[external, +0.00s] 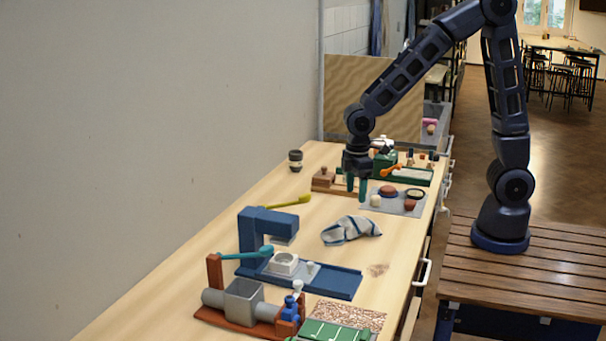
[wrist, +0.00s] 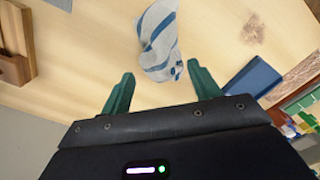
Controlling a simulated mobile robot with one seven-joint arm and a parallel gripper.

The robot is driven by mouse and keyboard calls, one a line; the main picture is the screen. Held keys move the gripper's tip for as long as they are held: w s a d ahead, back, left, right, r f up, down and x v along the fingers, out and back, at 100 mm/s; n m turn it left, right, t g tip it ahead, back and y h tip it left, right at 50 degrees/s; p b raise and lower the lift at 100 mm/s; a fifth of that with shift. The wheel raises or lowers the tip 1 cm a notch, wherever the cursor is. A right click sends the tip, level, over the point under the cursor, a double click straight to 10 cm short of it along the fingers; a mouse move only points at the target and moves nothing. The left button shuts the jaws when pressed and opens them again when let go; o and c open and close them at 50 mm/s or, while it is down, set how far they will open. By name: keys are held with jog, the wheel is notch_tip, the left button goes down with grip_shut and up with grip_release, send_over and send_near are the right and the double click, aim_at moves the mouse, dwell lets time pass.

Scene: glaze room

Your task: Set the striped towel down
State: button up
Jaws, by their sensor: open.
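The striped towel (external: 351,231), white with blue-grey stripes, lies crumpled on the wooden worktop in the external view. It also shows in the wrist view (wrist: 160,38), at top centre, just beyond my fingertips. My gripper (external: 357,190) points down over the worktop, farther back than the towel in the external view. The gripper is open, empty and apart from the towel.
A blue press (external: 264,224) stands in front of the towel, with a grey-and-brown machine (external: 242,299) nearer. A grey mat (external: 372,204) with several small items lies right of my gripper. A wooden block (external: 323,185) and dark jar (external: 295,160) stand left. Bare worktop surrounds the towel.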

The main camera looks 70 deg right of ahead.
jog(key=shift+r, duration=2.1)
jog(key=s+d+r+m+t, duration=0.2)
jog(key=s+d+r+m, duration=0.2)
jog(key=s+d+r, duration=0.55)
jog(key=s+d+r+m+t, duration=0.2)
jog(key=s+d+r+m, duration=0.2)
jog(key=s+d, duration=0.6)
jog(key=shift+s+d+r+t, duration=0.2)
jog(key=shift+s+r+t, duration=0.15)
jog(key=shift+s, duration=0.45)
